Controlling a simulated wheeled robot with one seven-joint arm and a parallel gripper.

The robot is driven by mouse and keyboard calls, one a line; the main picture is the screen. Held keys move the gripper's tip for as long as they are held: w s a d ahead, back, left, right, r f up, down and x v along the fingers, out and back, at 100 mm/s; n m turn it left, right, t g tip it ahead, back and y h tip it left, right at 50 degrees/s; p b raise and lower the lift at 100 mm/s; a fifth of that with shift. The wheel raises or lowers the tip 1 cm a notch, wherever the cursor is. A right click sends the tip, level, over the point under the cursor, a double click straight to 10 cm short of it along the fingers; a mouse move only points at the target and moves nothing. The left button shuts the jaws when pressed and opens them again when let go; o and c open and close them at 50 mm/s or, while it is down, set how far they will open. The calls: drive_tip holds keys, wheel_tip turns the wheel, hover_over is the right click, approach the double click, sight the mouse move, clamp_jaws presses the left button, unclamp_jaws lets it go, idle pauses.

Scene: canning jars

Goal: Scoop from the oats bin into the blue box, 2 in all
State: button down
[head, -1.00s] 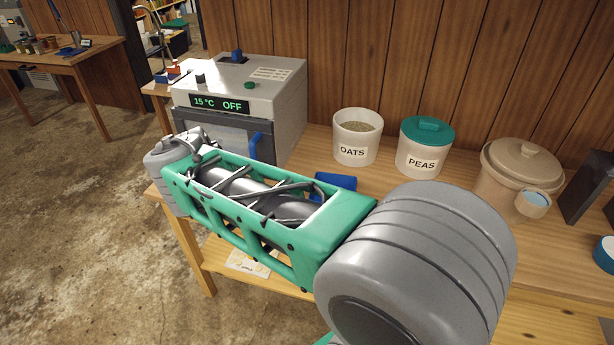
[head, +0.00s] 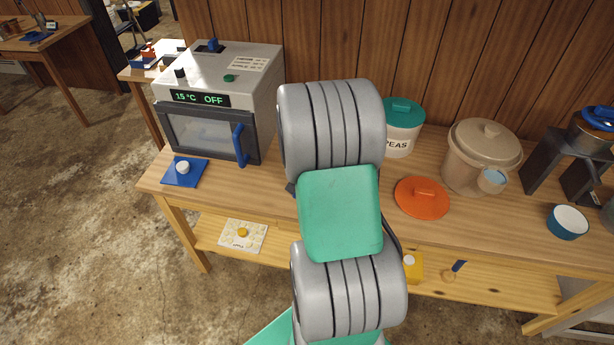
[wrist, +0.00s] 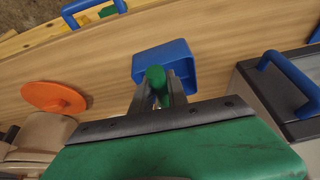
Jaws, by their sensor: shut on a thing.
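My gripper (wrist: 160,88) is shut on a green-handled tool (wrist: 156,76), held over the bench in the wrist view. The tool's far end is hidden, so I cannot tell what it carries. The blue box (wrist: 178,55) is open-topped and lies just beyond the fingertips. I cannot tell whether the tool is inside it or above it.
The peas bin (head: 402,130) has a green lid. An orange lid (head: 422,199) lies on the bench (head: 470,226) before a beige bin (head: 480,158). An oven-like appliance (head: 215,105) stands left, with a blue mat (head: 178,180) in front. A bowl (head: 567,223) sits right.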

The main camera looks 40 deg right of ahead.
wheel_tip(320, 180, down, 3)
drive_tip(key=s+d+m+t+y+b, duration=0.25)
drive_tip(key=t+y+b, duration=0.35)
drive_tip(key=t+b, duration=0.3)
drive_tip(key=r+g+h+p, duration=0.1)
drive_tip(key=g+p, duration=0.1)
drive_tip(key=p, duration=0.1)
drive_tip(key=w+a+r+n+g+h+p, duration=0.1)
drive_tip(key=g+p, duration=0.1)
drive_tip(key=p, duration=0.1)
drive_tip(key=w+a+r+n+g+h+p, duration=0.1)
drive_tip(key=g+p, duration=0.1)
drive_tip(key=p, duration=0.1)
drive_tip(key=shift+a+r+h, duration=0.15)
drive_tip(key=shift+a+h, duration=0.05)
drive_tip(key=shift+h, duration=0.2)
drive_tip(key=g+h, duration=0.2)
drive_tip(key=w+n+g+h, duration=0.1)
drive_tip(key=g, duration=0.1)
drive_tip(key=shift+w+a, duration=0.1)
drive_tip(key=shift+a, duration=0.3)
drive_tip(key=shift+d+g+h, duration=0.1)
drive_tip(key=shift+g+h, duration=0.2)
drive_tip(key=shift+g, duration=0.1)
